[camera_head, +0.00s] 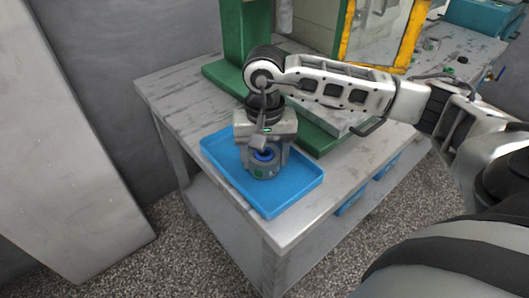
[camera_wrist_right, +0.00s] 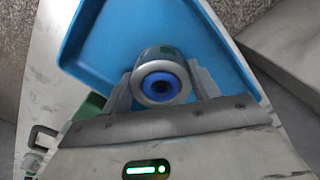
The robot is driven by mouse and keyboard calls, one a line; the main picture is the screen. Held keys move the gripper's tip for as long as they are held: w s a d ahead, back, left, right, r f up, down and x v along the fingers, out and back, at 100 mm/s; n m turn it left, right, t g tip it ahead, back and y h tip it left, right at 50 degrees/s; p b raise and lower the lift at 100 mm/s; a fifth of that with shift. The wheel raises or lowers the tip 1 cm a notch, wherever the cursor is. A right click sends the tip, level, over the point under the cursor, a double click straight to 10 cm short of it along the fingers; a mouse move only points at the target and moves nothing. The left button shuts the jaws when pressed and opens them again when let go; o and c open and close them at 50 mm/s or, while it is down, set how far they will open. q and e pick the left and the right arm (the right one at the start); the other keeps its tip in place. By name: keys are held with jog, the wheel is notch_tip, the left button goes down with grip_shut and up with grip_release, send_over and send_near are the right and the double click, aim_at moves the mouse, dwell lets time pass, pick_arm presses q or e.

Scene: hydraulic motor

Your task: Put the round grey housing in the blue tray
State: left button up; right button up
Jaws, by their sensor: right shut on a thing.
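The round grey housing (camera_head: 264,171) has a blue ring in its middle and shows in the head view over the blue tray (camera_head: 300,192). My right gripper (camera_head: 263,150) points down from above and is shut on the housing. In the right wrist view the housing (camera_wrist_right: 161,78) sits between the two fingers of my right gripper (camera_wrist_right: 161,90), with the tray (camera_wrist_right: 95,45) behind it. I cannot tell whether the housing touches the tray floor. My left gripper is in neither view.
The tray stands on the near corner of a worn grey table (camera_head: 178,95). A green machine frame (camera_head: 236,40) with a yellow-edged guard (camera_head: 345,35) stands behind. Blue bins (camera_head: 384,168) sit below the tabletop. The rest of the tray looks empty.

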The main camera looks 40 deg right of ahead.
jog(key=shift+f, duration=0.15)
jog(key=o, duration=1.2)
jog(key=shift+r, duration=0.4)
notch_tip(320, 180, up, 12)
jog(key=shift+f, duration=0.2)
